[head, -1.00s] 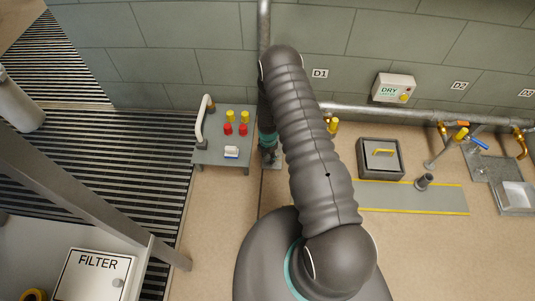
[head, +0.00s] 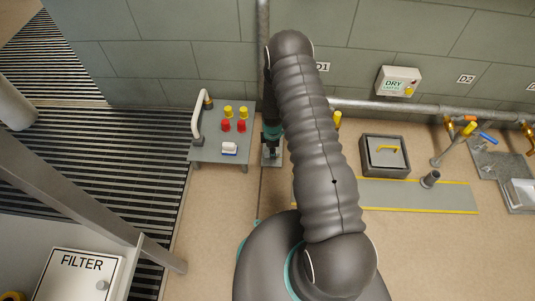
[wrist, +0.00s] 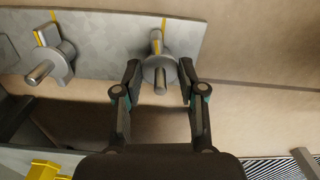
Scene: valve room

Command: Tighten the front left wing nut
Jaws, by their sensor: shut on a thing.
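In the wrist view, my gripper (wrist: 159,76) has its two fingers on either side of a grey wing nut (wrist: 158,68) with a round base and a short stud. The nut sits on a grey metal plate (wrist: 105,40), just below a yellow mark. A second similar nut (wrist: 50,63) stands to the left on the same plate, clear of the fingers. In the head view, my gripper (head: 271,146) points down at a small plate (head: 271,161) on the floor by the wall; the arm hides part of it, and the nut is too small to make out.
A grey table (head: 207,154) with red and yellow knobs and a bent pipe stands just left of my gripper. A FILTER cabinet (head: 80,277) is at lower left. A pipe runs along the wall.

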